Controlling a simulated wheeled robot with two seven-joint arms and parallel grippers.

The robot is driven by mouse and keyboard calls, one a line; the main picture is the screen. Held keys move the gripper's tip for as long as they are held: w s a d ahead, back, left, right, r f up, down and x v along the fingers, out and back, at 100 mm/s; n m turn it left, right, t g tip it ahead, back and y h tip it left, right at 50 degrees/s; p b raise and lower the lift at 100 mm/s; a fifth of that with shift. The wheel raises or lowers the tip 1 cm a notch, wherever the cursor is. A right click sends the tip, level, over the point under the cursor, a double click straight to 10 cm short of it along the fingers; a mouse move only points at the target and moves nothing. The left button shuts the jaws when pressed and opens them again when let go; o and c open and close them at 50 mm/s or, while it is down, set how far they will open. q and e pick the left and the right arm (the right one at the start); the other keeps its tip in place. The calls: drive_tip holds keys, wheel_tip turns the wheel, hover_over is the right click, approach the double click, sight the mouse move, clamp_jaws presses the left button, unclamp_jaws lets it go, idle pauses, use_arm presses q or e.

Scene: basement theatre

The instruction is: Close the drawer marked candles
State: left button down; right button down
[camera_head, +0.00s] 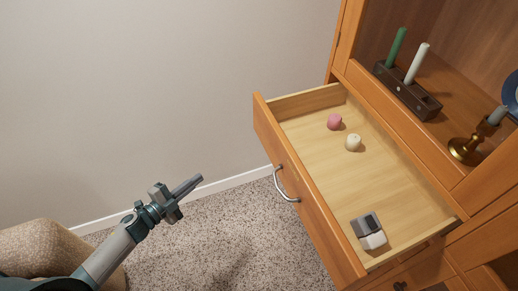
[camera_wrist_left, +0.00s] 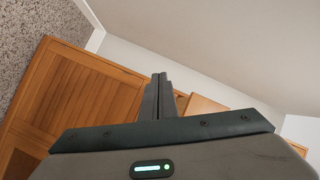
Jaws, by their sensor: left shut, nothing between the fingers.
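The drawer (camera_head: 312,203) stands pulled out of the wooden cabinet in the head view, with a silver handle (camera_head: 285,185) on its front. I see no readable candles label on it. Inside lie a pink candle (camera_head: 334,122), a cream candle (camera_head: 353,142) and a grey and white block-like item (camera_head: 368,231). My left gripper (camera_head: 201,178) is shut and empty, left of the drawer front and apart from it. In the left wrist view its closed fingers (camera_wrist_left: 160,92) point toward wooden furniture (camera_wrist_left: 75,95). My right gripper is in neither view.
The cabinet shelf (camera_head: 448,102) above the drawer holds a dark candle holder (camera_head: 408,91) with a green and a white candle, and a brass candlestick (camera_head: 467,148). A patterned rounded seat-like thing (camera_head: 40,250) is at lower left. Carpet (camera_head: 235,225) between is clear.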

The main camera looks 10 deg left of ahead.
use_arm(q)
drive_tip(key=s+d+r+m+g+h, duration=0.2)
drive_tip(key=r+m, duration=0.4)
drive_tip(key=r, duration=0.3)
drive_tip(key=s+d+r+m+g+h, duration=0.2)
drive_tip(key=d+r+m+h, duration=0.3)
drive_tip(key=r, duration=0.4)
drive_tip(key=shift+s+d+r+m+g+h, duration=0.35)
drive_tip(key=shift+d+m+g, duration=0.2)
drive_tip(key=shift+d, duration=0.6)
drive_tip(key=shift+d, duration=0.1)
drive_tip(key=p, duration=0.5)
approach(271, 146)
drive_tip(key=x, duration=0.5)
drive_tip(key=shift+r, duration=0.3)
drive_tip(key=shift+w+d+f+p, duration=0.15)
drive_tip(key=shift+w+d+p, duration=0.2)
drive_tip(key=shift+d, duration=0.25)
